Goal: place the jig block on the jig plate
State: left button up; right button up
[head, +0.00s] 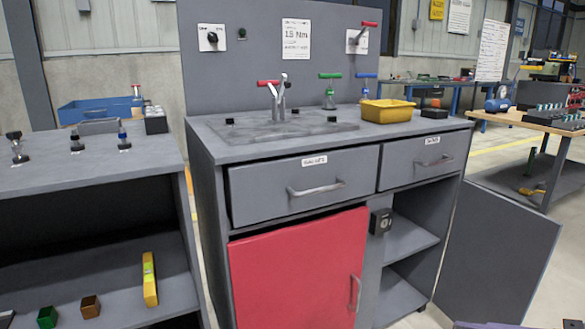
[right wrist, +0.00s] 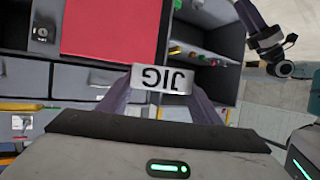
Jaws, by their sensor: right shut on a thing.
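The jig block (right wrist: 161,79) is pale with an upside-down "JIG" label in the right wrist view. My right gripper (right wrist: 160,92) is shut on it, one finger on each side. The block is held up in front of the grey bench. No block shows on the plate.
A yellow tray (head: 388,111) and green-handled (head: 330,93) and blue-handled (head: 366,86) tools stand right of and behind the plate. A back panel (head: 255,60) rises behind. The bench's red door (head: 300,275) is shut; a grey door (head: 497,255) stands open at right.

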aim_at(291, 127)
jog(key=u, duration=0.9)
jog(key=i, duration=0.35)
jog(key=z, duration=0.05)
